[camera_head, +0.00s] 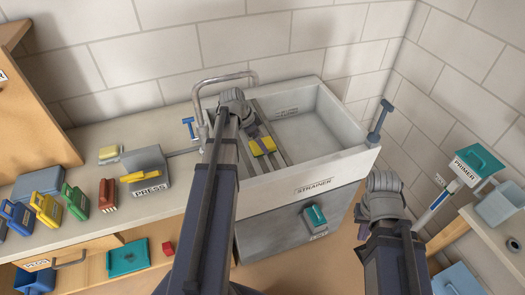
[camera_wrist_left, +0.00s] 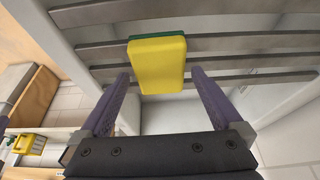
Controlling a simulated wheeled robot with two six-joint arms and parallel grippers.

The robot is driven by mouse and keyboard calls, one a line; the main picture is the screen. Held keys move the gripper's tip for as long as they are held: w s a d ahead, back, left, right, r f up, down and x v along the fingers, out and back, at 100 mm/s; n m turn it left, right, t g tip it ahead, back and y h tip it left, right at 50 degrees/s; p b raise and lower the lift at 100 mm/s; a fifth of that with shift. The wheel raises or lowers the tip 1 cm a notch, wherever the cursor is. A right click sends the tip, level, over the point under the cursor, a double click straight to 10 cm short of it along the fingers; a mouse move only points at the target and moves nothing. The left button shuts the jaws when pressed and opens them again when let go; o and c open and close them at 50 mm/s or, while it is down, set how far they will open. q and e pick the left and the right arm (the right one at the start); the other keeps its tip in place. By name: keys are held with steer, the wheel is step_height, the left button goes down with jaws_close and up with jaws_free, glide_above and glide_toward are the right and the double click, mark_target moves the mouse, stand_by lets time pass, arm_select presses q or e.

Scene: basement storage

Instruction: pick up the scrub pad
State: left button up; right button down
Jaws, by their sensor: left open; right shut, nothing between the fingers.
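The scrub pad, yellow with a dark green side, lies on the rack bars across the sink in the head view (camera_head: 263,146). In the left wrist view the scrub pad (camera_wrist_left: 158,66) is ahead, lined up between the two finger tips. My left gripper (camera_wrist_left: 160,76) is open, one finger to each side of the pad, with most of the pad beyond the tips. In the head view my left gripper (camera_head: 249,126) is just behind the pad and partly hidden by its own wrist. My right gripper (camera_head: 382,192) is shut and empty, right of the sink cabinet.
The strainer rack's bars (camera_wrist_left: 235,60) run under the pad. The sink basin (camera_head: 310,130) is open to the right. On the counter stand a grey press box (camera_head: 148,165) and several coloured boxes. A small shelf (camera_head: 490,232) is at the right.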

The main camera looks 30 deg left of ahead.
arm_select(q)
steer(key=shift+b+x, duration=0.4)
steer(key=shift+x, duration=0.5)
steer(key=shift+s, duration=0.1)
arm_select(e)
steer(key=shift+f, duration=0.75)
arm_select(q)
steer(key=shift+r, duration=0.1)
steer(key=shift+c, duration=0.4)
